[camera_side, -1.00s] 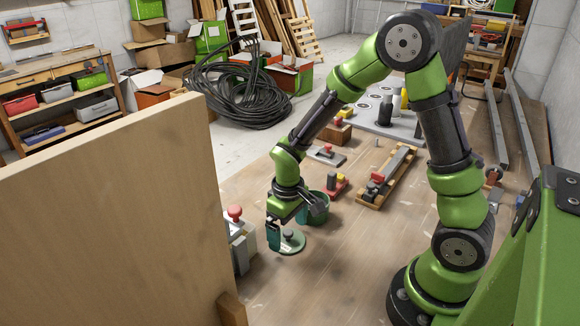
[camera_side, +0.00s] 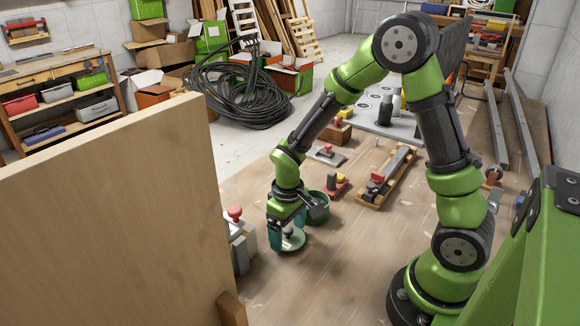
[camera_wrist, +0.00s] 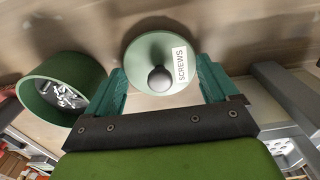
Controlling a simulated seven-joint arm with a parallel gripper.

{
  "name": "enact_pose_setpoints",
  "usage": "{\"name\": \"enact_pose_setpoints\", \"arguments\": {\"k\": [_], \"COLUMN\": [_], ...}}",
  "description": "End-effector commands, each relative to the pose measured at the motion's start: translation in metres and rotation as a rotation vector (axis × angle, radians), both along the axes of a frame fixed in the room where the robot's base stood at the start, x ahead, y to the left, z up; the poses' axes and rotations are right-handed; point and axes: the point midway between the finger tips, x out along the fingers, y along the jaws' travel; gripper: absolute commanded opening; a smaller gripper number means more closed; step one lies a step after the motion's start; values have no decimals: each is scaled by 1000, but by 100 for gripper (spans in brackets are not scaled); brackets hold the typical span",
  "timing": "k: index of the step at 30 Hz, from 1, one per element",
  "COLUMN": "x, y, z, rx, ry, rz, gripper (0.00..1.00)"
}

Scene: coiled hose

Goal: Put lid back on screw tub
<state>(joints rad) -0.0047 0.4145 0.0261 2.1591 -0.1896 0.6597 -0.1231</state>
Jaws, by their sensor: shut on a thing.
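The lid (camera_side: 293,244) is a pale green disc with a round grey knob and a white "SCREWS" label, which reads in the wrist view (camera_wrist: 160,50). It is low over or on the bench; the side view does not settle which. My gripper (camera_side: 288,231) points down with its teal fingers on either side of the lid, shut on it. In the wrist view the fingers (camera_wrist: 161,84) flank the lid, and the exact contact is unclear. The open green screw tub (camera_side: 318,208) stands just behind and right of my gripper. Screws show inside the tub (camera_wrist: 85,68) in the wrist view.
A grey fixture with a red knob (camera_side: 235,213) stands close left of my gripper. A wooden panel (camera_side: 110,210) rises at the front left. Red and yellow clamp pieces (camera_side: 337,184) and a wooden rail (camera_side: 386,178) lie beyond the tub. The bench in front is clear.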

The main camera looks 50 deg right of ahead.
Motion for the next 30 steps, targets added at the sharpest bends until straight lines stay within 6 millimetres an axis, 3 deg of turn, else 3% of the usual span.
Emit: {"name": "enact_pose_setpoints", "arguments": {"k": [9, 14, 17, 24, 27, 30], "x": [1, 1, 3, 3, 2, 2], "y": [0, -6, -28, -104, -117, -115], "z": [63, 84, 92, 110, 114, 115], "rx": [0, 0, -1, -4, -3, 0], "ry": [-8, -4, -9, -13, -9, -3], "rz": [0, -18, -75, -77, -12, 54], "gripper": [58, 58, 58, 58, 58, 58]}}
